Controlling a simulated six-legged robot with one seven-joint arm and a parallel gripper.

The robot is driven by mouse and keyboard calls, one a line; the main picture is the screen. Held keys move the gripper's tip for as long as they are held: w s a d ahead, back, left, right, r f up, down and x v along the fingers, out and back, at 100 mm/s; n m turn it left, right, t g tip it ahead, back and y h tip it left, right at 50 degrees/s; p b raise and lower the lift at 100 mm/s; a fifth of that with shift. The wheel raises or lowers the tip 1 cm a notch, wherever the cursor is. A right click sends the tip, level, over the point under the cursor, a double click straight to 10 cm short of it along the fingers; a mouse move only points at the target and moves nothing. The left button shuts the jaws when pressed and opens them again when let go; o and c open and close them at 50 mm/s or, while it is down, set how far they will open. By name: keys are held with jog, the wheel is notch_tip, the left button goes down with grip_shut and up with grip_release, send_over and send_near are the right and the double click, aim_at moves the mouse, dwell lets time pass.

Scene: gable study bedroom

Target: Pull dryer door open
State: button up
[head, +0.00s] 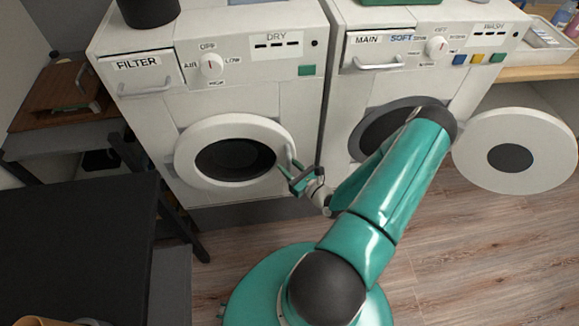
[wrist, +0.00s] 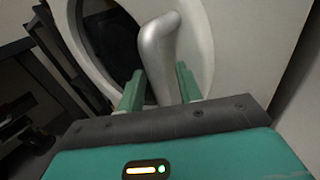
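The dryer (head: 248,95) is the left white machine, marked DRY and FILTER. Its round white door (head: 222,128) with a dark window looks closed in the head view. The grey door handle (head: 290,155) stands at the door's right edge. My gripper (head: 289,176) is at the lower part of this handle. In the wrist view the handle (wrist: 158,50) comes down between the two green fingers of my gripper (wrist: 157,80). The fingers are apart, with gaps seen on both sides of the handle. The handle's lower end is partly hidden.
The washer (head: 400,80) stands to the right, its round door (head: 515,150) swung wide open to the right. A black table (head: 75,245) is at the lower left, and a small stand with a brown board (head: 65,88) is behind it. Wooden floor (head: 470,250) is free at the lower right.

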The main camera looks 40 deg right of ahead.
grip_shut()
jog(key=shift+a, duration=0.1)
